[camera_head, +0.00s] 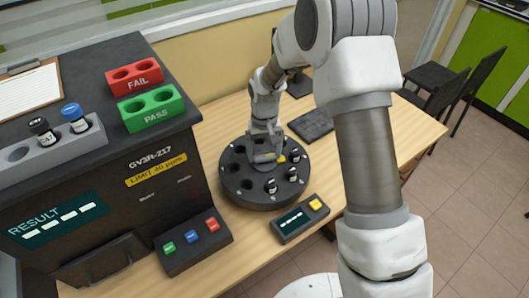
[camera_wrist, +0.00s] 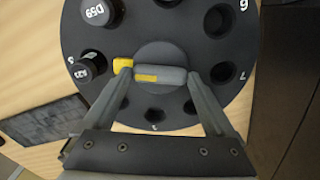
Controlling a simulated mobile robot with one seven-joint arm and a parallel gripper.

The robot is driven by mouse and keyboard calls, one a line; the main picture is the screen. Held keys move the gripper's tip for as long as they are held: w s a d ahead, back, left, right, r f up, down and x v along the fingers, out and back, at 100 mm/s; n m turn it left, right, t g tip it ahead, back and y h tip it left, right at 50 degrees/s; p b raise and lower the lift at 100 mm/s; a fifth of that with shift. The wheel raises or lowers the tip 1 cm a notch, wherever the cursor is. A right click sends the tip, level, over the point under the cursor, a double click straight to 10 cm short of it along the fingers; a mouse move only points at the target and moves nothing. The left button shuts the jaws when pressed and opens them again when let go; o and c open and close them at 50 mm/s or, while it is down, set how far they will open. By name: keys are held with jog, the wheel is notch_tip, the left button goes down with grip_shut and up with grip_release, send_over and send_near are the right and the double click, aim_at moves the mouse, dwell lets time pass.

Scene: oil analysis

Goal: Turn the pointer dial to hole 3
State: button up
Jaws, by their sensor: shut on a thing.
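The pointer dial (camera_wrist: 160,74) is a grey bar with a yellow tip (camera_wrist: 123,65), on the hub of a round black carousel (camera_wrist: 205,52). My gripper (camera_wrist: 157,72) is shut on the dial, one finger near the yellow tip and one at the other end. The tip points left in the wrist view, roughly toward a black-capped vial (camera_wrist: 86,70). The small numeral beside that vial is too blurred to read surely. In the head view my gripper (camera_head: 266,152) is over the carousel (camera_head: 250,198), and the yellow tip (camera_head: 281,158) shows on its right.
Several vials stand in carousel holes; others are empty. A small console (camera_head: 300,221) with a yellow button is in front. The analyzer (camera_head: 150,165) stands left, with a red FAIL rack (camera_head: 134,78), green PASS rack (camera_head: 150,107) and grey vial rack (camera_head: 50,149) on top.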

aim_at(264, 155)
jog(key=o, duration=1.1)
jog(key=shift+c, duration=0.2)
notch_tip(264, 155, up, 18)
jog(key=p, duration=0.1)
jog(key=shift+f, duration=0.25)
jog(key=shift+d+r, duration=0.1)
jog(key=s+d+r+m+t, duration=0.1)
jog(key=s+d+r+t, duration=0.1)
jog(key=s+d+r, duration=0.5)
jog(key=s+d+r+m+t, duration=0.1)
jog(key=s+d+r+t, duration=0.1)
jog(key=s+d+r, duration=0.5)
jog(key=s+f+t+p, duration=0.1)
jog(key=s, duration=1)
jog(key=shift+f+t, duration=0.3)
jog(key=shift+f, duration=0.05)
